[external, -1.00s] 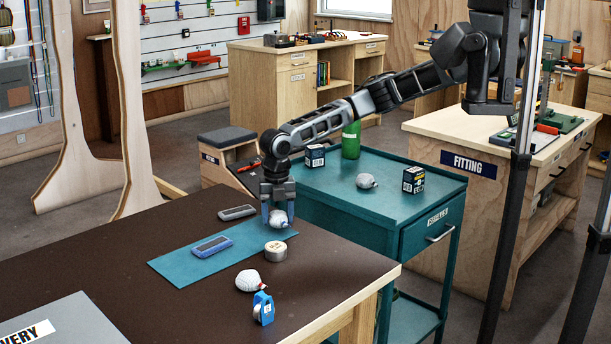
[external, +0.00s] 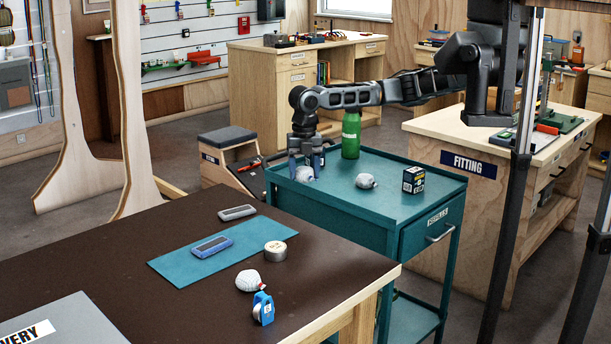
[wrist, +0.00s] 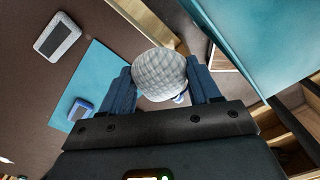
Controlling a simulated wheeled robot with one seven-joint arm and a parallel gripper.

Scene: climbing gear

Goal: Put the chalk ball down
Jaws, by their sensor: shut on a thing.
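My gripper (external: 307,160) is shut on a white, textured chalk ball (external: 305,174). In the wrist view the ball (wrist: 160,74) sits between the two blue fingers. In the external view it appears in front of the left end of the teal trolley top (external: 335,197); its height above the top is hard to tell. Two similar white balls show: one (external: 366,181) on the trolley, and one (external: 249,281) on the brown table (external: 150,225) at its front right.
A green bottle (external: 351,138) and a dark box (external: 413,180) stand on the trolley. A teal mat (external: 178,264), a blue-grey device (external: 212,246), a dark device (external: 237,212), a tape roll (external: 275,251) and a blue-and-white item (external: 263,309) are on the table.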

